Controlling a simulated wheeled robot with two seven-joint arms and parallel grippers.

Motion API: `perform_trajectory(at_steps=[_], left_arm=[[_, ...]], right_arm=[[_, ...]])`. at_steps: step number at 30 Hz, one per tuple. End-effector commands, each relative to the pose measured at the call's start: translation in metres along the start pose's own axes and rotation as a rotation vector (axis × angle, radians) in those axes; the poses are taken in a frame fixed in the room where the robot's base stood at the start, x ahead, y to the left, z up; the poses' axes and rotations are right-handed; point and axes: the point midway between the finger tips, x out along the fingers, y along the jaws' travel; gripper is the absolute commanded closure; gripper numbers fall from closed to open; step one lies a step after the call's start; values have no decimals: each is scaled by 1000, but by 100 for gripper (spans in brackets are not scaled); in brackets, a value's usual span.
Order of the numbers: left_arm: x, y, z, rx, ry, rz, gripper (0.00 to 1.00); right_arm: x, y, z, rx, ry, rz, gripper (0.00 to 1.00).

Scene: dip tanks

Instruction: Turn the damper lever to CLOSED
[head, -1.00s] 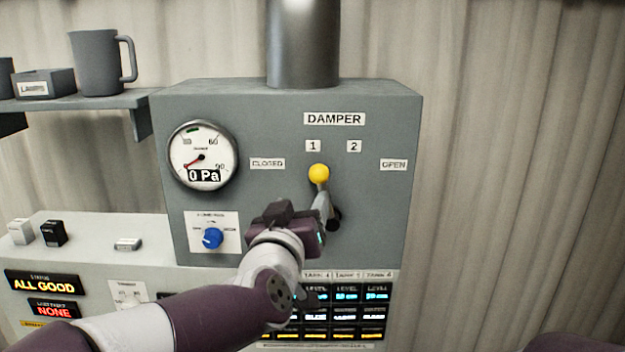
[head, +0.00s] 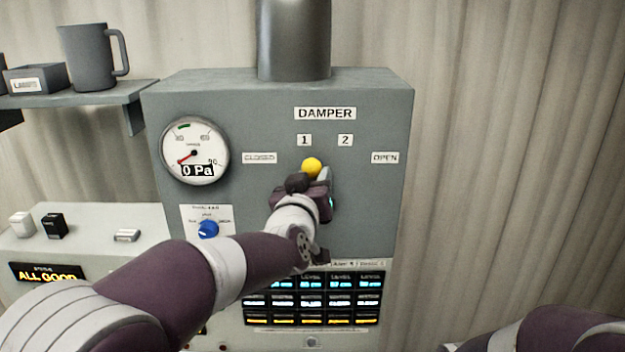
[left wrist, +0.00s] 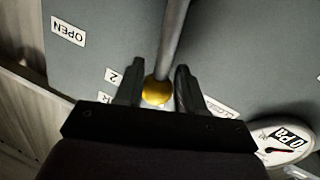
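The damper lever has a yellow ball knob (head: 312,167) and stands nearly upright on the grey damper box (head: 375,220), its knob just below the label 1 (head: 304,140). The CLOSED label (head: 259,158) is to its left and the OPEN label (head: 385,158) to its right. My left gripper (head: 320,186) is at the lever, just below the knob, and hides most of the rod. In the left wrist view the knob (left wrist: 157,91) and grey rod (left wrist: 172,40) lie between the two fingers of my open left gripper (left wrist: 157,72), with narrow gaps beside the knob. My right gripper is out of view.
A pressure gauge (head: 195,150) reading 0 Pa and a blue knob (head: 208,229) are on the box's left side. A grey pipe (head: 294,40) rises from its top. A shelf (head: 100,97) with a mug (head: 90,55) is at upper left. Lit display rows (head: 312,300) are below.

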Motion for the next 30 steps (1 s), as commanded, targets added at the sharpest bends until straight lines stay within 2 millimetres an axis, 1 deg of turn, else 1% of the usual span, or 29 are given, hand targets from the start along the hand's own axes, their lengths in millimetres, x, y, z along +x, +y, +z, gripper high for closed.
perform_trajectory(at_steps=[11,16,20,24,30], left_arm=[[0,-2,0,-9,3,0,100],[-1,-5,3,-37,11,1,100],[-2,-10,7,-89,24,4,100],[-3,-17,11,-180,44,9,100],[-5,-26,14,-317,70,16,100]], right_arm=[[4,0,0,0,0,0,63],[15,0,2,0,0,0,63],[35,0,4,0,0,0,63],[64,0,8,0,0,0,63],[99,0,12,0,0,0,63]])
